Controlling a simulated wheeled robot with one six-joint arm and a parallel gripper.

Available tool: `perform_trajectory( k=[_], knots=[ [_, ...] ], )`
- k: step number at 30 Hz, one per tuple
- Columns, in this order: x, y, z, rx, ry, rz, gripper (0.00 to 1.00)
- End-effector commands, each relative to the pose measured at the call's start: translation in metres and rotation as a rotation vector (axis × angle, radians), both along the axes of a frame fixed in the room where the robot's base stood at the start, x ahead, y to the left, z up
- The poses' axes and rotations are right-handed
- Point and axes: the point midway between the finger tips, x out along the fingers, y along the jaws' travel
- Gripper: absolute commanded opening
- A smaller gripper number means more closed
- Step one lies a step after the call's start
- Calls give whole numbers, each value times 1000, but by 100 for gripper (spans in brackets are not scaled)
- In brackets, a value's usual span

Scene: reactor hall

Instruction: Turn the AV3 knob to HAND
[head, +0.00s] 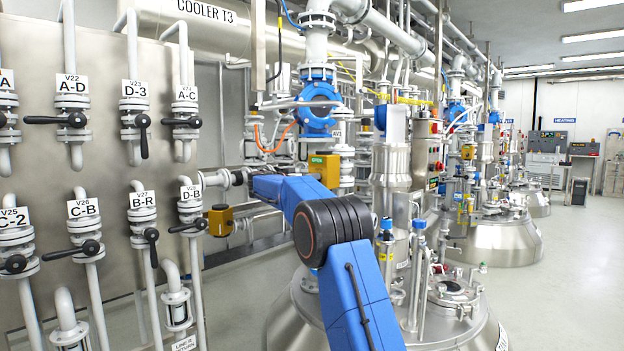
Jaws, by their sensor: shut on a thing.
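The AV3 label (336,134) is a small white tag on the valve line in the middle of the head view. An orange-yellow box (325,168) with a green top sits just below it, partly behind my blue arm. I cannot make out the AV3 knob, its marks or its position. My arm rises from the bottom, bends at a black joint and reaches up and left. Its far end lies close to the pipes, left of the orange-yellow box. I cannot make out the fingers of my gripper or their contact with anything.
A grey panel (105,180) with several labelled black-handled valves stands at the left. A second orange-yellow box (221,221) is on the pipe near D-B. A blue valve (318,105) stands above AV3. Steel vessels (490,240) crowd the middle; open floor (570,270) lies at the right.

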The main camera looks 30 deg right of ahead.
Motion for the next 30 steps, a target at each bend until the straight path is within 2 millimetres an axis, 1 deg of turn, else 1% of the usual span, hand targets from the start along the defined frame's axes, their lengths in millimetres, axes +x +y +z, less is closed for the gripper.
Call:
perform_trajectory(
  k=[8, 30],
  knots=[
    [2, 1, -1, -70, 192, 0, 0],
    [9, 4, -6, -310, 854, 1, 0]
  ],
)
